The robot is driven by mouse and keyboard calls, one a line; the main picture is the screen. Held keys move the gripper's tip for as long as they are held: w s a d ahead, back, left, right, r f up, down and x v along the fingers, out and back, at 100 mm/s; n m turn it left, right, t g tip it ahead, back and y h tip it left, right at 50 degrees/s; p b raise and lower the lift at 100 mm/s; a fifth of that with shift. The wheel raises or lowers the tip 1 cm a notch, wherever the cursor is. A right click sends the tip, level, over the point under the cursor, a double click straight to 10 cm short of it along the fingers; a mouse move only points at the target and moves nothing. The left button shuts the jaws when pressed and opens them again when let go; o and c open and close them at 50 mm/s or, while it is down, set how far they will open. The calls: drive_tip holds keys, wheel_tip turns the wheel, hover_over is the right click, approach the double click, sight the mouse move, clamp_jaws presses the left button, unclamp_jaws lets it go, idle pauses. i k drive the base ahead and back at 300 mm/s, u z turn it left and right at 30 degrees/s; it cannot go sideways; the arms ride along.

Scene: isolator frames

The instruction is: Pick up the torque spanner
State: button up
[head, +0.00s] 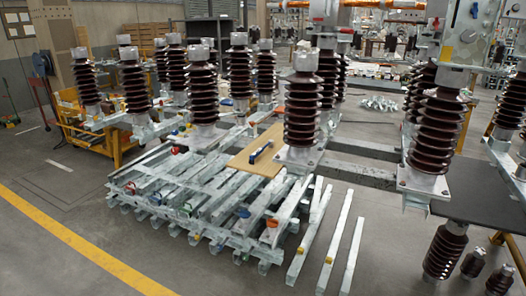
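A slim dark blue and black tool (261,151) lies at a slant on a flat brown board (243,165), near the middle of the view. It may be the torque spanner, but it is too small to be sure. The board rests on a stack of grey metal beams and lies behind and left of a large brown ribbed insulator (302,112). Nothing is seen holding the tool. My gripper is not in view.
Grey steel beams (327,240) lie stacked in front of the board, with loose ones to the right. Ribbed insulators stand around it, with a large one (437,130) at right. Open floor (60,265) with a yellow line lies at left. An orange cart (85,128) stands behind.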

sight(262, 151)
drive_tip(key=u, duration=0.2)
drive_tip(key=k, duration=0.7)
drive_tip(key=u, duration=0.5)
drive_tip(key=k, duration=0.65)
drive_tip(key=u, duration=0.65)
drive_tip(key=i, duration=0.9)
drive_tip(key=u, duration=0.45)
drive_tip(key=i, duration=3.1)
drive_tip(key=z, duration=0.4)
